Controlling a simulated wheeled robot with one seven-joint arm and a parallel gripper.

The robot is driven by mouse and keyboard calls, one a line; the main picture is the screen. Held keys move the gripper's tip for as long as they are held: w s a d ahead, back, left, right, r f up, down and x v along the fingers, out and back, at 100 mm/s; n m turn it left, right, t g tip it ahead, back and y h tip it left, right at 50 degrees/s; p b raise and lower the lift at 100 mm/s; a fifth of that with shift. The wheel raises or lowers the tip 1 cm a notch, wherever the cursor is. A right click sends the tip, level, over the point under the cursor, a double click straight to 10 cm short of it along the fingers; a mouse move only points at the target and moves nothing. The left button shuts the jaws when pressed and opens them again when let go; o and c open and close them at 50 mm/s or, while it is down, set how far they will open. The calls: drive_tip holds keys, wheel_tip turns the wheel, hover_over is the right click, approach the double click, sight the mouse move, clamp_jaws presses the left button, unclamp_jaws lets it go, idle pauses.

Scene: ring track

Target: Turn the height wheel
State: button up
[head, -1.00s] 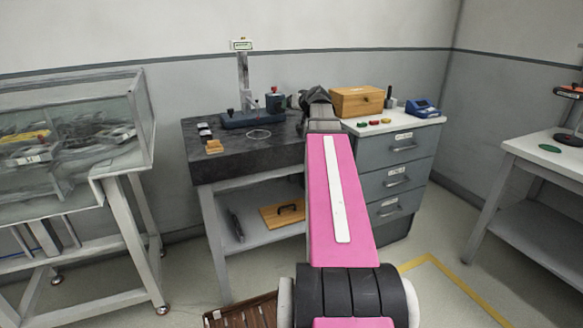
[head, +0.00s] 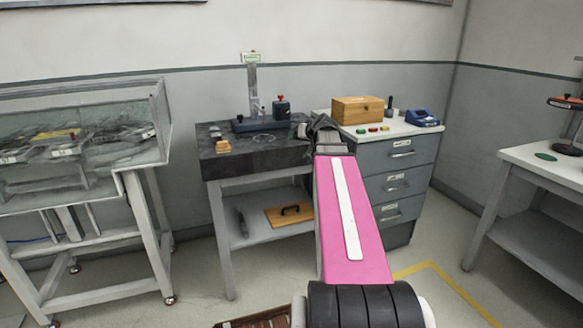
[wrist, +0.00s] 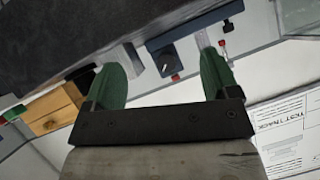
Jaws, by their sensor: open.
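The height gauge stands on the dark stone-topped table (head: 225,167). It has an upright silver column (head: 253,80), a dark blue base (head: 260,125) and a dark blue box with a red top (head: 282,107). In the wrist view a blue box with a round black knob (wrist: 169,61) shows between and beyond my fingers, with red knobs (wrist: 222,44) near it. I cannot tell for sure which of these is the height wheel. My gripper (wrist: 163,62) is open with green fingers and nothing between them. In the head view my gripper (head: 322,125) is at the table's right end, its fingers unclear.
The white-topped drawer cabinet (head: 398,170) on the right carries a wooden box (head: 357,109), coloured buttons and a blue device (head: 422,118). A glass tank (head: 80,135) stands at left. A white table (head: 545,165) stands at right. Open floor lies in front.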

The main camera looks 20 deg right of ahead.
drive_tip(key=s+a+f+g, duration=0.1)
drive_tip(key=a+f, duration=0.1)
drive_tip(key=f, duration=0.1)
drive_tip(key=s+a+f+g, duration=0.1)
drive_tip(key=a+f, duration=0.1)
drive_tip(key=f, duration=0.1)
drive_tip(key=s+a+f+g, duration=0.1)
drive_tip(key=a+f, duration=0.1)
drive_tip(key=f, duration=0.1)
drive_tip(key=shift+s+a+f, duration=0.15)
drive_tip(key=shift+f, duration=0.25)
drive_tip(key=shift+n, duration=0.3)
